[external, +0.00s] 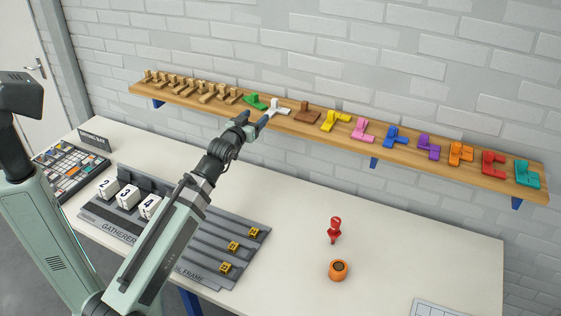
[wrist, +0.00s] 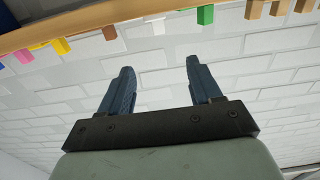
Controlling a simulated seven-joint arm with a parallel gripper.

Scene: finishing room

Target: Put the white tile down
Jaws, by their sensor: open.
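The white tile (external: 280,104) lies on the wooden wall shelf (external: 310,131), between a green piece (external: 255,101) and a brown piece (external: 306,111). My gripper (external: 269,114) is at the shelf's front edge, right by the white tile, and partly overlaps it in the external view. In the wrist view my gripper (wrist: 160,64) shows two spread fingers with nothing between them. The tile (wrist: 157,25) shows only faintly there, pale against the wall, beyond the fingertips. I cannot tell whether a finger touches it.
Several wooden pieces (external: 190,87) stand on the shelf's left part; yellow (external: 335,120), pink (external: 364,129), blue and other coloured pieces fill its right. Below, the white table (external: 400,250) holds a red pin (external: 334,230), an orange cup (external: 338,270) and grey racks (external: 215,245).

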